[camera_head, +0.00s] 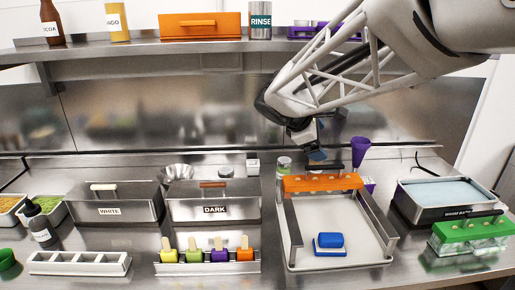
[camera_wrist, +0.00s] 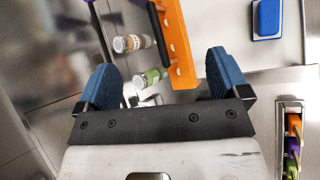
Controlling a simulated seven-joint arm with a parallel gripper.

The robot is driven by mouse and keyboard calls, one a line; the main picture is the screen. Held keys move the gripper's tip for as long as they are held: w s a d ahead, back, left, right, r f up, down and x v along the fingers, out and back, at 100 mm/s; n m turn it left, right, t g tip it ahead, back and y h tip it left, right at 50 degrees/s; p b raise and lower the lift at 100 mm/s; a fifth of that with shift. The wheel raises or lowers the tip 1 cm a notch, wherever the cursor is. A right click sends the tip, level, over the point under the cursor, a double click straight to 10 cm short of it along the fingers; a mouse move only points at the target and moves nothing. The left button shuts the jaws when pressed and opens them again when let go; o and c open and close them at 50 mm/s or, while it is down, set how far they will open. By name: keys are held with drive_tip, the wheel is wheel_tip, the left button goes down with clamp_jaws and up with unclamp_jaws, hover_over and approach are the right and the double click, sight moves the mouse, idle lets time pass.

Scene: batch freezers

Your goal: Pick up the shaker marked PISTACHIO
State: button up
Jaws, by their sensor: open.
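Two small shakers stand beside the orange rack (camera_head: 322,183). One has green contents (camera_wrist: 152,77) and a pale lid. The other has brown contents (camera_wrist: 134,42). Their markings are too small to read, so I cannot confirm which says PISTACHIO. In the head view one shaker (camera_head: 284,166) shows just left of the orange rack's end. My gripper (camera_wrist: 160,84) is open and empty, with blue fingers. In the wrist view the green shaker lies between the fingers, apart from both. In the head view my gripper (camera_head: 317,155) is above and right of the visible shaker.
The orange rack (camera_wrist: 175,45) is close beside the shakers. A steel tray (camera_head: 290,245) holds a blue block (camera_head: 330,241). The DARK bin (camera_head: 214,208) is to the left. A purple cup (camera_head: 360,150) is at the right, and a shelf (camera_head: 150,48) runs above.

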drive_tip(key=w+a+f+n+t+h, duration=0.15)
drive_tip(key=w+a+n, duration=0.35)
drive_tip(key=w, duration=0.6)
drive_tip(key=w+a+f+n+t+h, duration=0.1)
drive_tip(key=w+a+f+n+t, duration=0.2)
drive_tip(key=w+n, duration=0.5)
drive_tip(key=m, duration=0.2)
approach(283, 160)
drive_tip(key=x, duration=0.4)
drive_tip(key=shift+s+a, duration=0.1)
drive_tip(key=shift+a, duration=0.15)
drive_tip(key=shift+x, duration=1.35)
drive_tip(key=shift+d, duration=0.1)
drive_tip(key=shift+x, duration=2.5)
drive_tip(key=shift+s+d+r, duration=0.1)
